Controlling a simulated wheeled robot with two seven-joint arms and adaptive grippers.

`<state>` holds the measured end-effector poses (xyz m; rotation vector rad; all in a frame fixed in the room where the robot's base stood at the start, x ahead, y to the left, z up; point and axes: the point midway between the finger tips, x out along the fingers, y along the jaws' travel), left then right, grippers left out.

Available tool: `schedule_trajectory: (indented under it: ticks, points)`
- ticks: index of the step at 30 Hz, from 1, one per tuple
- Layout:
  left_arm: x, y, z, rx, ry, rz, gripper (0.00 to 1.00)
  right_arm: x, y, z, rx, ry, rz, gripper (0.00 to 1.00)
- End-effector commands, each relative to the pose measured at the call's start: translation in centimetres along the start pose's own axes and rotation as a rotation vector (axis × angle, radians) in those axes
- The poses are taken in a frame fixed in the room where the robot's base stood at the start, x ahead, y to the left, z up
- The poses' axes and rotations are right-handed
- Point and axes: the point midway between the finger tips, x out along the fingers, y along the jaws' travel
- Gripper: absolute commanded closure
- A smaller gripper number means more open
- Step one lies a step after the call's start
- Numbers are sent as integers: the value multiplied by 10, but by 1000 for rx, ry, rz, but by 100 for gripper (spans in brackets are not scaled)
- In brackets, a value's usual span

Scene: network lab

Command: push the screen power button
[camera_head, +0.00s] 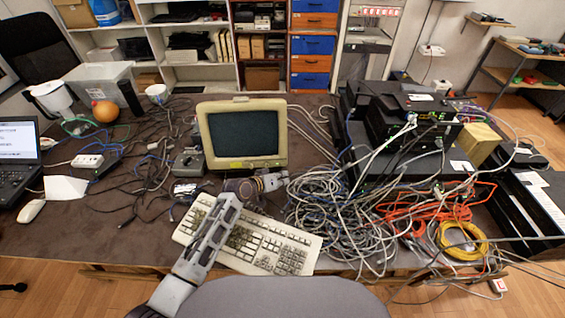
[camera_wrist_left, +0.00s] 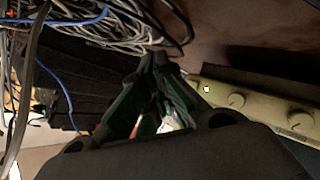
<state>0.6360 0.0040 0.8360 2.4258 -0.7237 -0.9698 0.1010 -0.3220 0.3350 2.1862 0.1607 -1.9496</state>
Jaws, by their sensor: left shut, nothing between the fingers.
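The screen (camera_head: 243,134) is an old beige monitor standing upright in the middle of the table, its display dark. Its lower front panel (camera_wrist_left: 265,112) shows at the right of the left wrist view, with two round knobs and a small lit red-white spot (camera_wrist_left: 207,89) at the panel's left end. I cannot tell for sure whether this spot is the power button or a lamp. My left gripper (camera_head: 286,177) is shut and empty, just in front of the screen's lower right corner and above the table. Its fingers (camera_wrist_left: 155,60) point past the panel's lit end, apart from the spot.
A beige keyboard (camera_head: 248,236) lies below my left arm. A large tangle of grey cables (camera_head: 330,215) lies right of the gripper. Stacked black network devices (camera_head: 410,125) stand further right. A laptop (camera_head: 18,160) and mouse (camera_head: 31,211) are at the far left.

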Motion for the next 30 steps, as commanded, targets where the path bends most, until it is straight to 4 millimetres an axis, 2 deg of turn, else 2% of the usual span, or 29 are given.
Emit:
schedule_trajectory:
  ticks: [9,30]
  points:
    - [-12,10,8,0,0,1,100,-17,1,-2,0,0,0,60]
    - [-12,9,9,0,0,0,100,-16,1,-2,0,0,0,60]
